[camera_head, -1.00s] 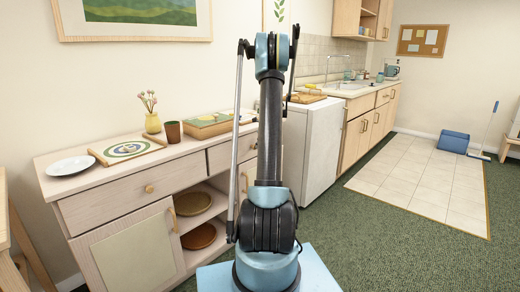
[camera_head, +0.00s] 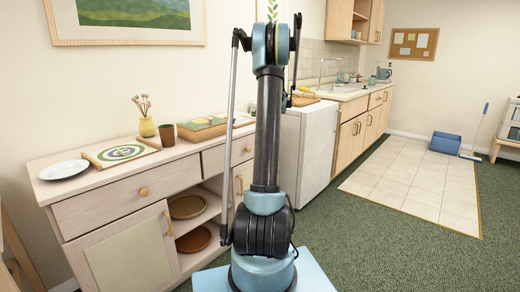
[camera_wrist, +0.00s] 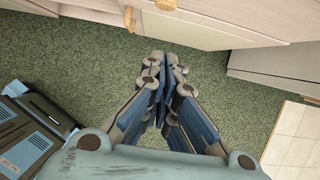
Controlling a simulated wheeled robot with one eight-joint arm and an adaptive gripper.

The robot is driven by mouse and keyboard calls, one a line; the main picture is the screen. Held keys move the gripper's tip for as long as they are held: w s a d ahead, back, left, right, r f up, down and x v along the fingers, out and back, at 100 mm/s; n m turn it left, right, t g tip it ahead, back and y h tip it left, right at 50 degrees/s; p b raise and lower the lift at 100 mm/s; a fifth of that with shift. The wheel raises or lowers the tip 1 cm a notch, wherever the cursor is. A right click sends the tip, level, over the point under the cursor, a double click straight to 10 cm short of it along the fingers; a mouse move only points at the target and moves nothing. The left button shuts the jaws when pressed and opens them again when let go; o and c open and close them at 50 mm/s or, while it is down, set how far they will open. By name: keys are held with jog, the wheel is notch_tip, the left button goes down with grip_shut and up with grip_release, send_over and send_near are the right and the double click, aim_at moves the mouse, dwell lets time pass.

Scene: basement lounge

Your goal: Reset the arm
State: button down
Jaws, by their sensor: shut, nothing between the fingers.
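My arm stands upright on my base in the middle of the head view, folded up high. My gripper (camera_wrist: 167,72) shows in the wrist view with its fingers together and nothing between them. It points down over the green carpet (camera_wrist: 85,65), in front of the cabinet fronts. The gripper itself does not show in the head view.
A wooden sideboard (camera_head: 115,205) stands close on the left with a plate (camera_head: 64,170), a yellow vase (camera_head: 147,127) and a brown cup (camera_head: 166,134) on it. A white appliance (camera_head: 312,150) and kitchen counter run behind. Carpet on the right is clear.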

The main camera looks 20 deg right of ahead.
jog(key=s+a+r+n+g, duration=0.1)
jog(key=s+a+r+n, duration=0.4)
jog(key=s+a+n, duration=0.5)
jog(key=s+a+r+n, duration=0.4)
jog(key=s+a, duration=0.3)
jog(key=s, duration=0.8)
jog(key=s+a+f+n, duration=0.2)
jog(key=s+f+n, duration=0.2)
jog(key=s, duration=0.5)
jog(key=s+a+f+n+h, duration=0.1)
jog(key=s+a+f+n, duration=0.2)
jog(key=s+n, duration=0.3)
jog(key=s+a+f+n+h, duration=0.1)
jog(key=s+f+n, duration=0.4)
jog(key=s, duration=0.7)
jog(key=shift+s+a+f+n+g, duration=0.2)
jog(key=shift+a+f+n+g, duration=0.15)
jog(key=shift+a+n, duration=0.25)
jog(key=shift+w+f, duration=0.2)
jog(key=shift+w, duration=0.2)
